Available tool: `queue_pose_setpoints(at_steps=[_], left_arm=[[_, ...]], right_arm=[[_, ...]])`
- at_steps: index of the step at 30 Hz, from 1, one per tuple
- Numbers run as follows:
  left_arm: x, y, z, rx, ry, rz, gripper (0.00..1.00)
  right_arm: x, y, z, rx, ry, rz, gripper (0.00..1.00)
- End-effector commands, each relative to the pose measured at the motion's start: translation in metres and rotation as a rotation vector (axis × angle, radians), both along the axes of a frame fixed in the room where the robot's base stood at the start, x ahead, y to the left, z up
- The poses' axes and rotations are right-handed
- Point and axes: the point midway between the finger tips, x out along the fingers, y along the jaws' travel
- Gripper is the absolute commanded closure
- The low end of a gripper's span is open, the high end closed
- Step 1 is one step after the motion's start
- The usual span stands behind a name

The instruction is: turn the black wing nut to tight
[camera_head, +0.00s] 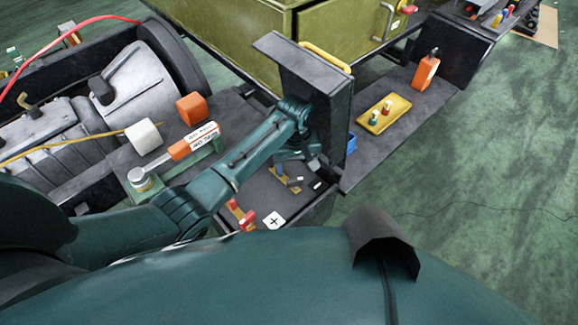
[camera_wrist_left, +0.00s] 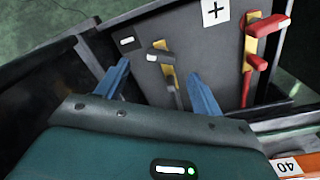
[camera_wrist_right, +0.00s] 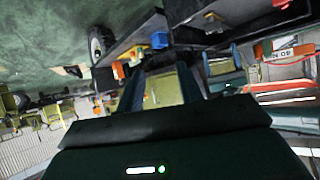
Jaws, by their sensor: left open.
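The black wing nut (camera_wrist_left: 162,57) is a dark bar with a pale end mark, on a yellow metal strip in the dark tray (camera_wrist_left: 205,65). In the head view the nut (camera_head: 294,186) shows just below my left gripper (camera_head: 298,165). In the left wrist view the open left fingers (camera_wrist_left: 158,68) stand on either side of the nut, with a gap; I cannot tell their height above it. A minus label (camera_wrist_left: 127,41) lies left of the nut. My right gripper (camera_wrist_right: 158,78) is open and empty, away from the nut.
A yellow tray (camera_head: 384,113) is to the right.

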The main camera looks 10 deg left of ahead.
Motion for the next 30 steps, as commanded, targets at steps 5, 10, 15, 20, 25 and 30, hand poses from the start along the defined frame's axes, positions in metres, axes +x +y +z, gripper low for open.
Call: queue_pose_setpoints(at_steps=[5, 10, 15, 20, 25, 30], left_arm=[[0.006, 0.002, 0.005, 0.023, 0.03, 0.032, 0.33], [0.006, 0.003, -0.017, 0.025, 0.033, 0.033, 0.33], [0.006, 0.003, -0.045, 0.025, 0.03, 0.033, 0.33], [0.006, 0.003, -0.062, 0.025, 0.029, 0.032, 0.33], [0.006, 0.002, -0.066, 0.023, 0.027, 0.031, 0.33], [0.006, 0.002, -0.066, 0.023, 0.027, 0.031, 0.33]], right_arm=[[0.0, 0.0, -0.001, 0.001, -0.002, 0.002, 0.64], [-0.003, 0.0, -0.007, -0.001, 0.003, 0.005, 0.64], [-0.004, 0.002, -0.011, 0.001, 0.0, 0.013, 0.64], [-0.004, 0.005, -0.011, 0.005, -0.01, 0.023, 0.64], [-0.002, 0.007, -0.006, 0.01, -0.021, 0.029, 0.64], [-0.001, 0.007, -0.004, 0.011, -0.025, 0.028, 0.64]])
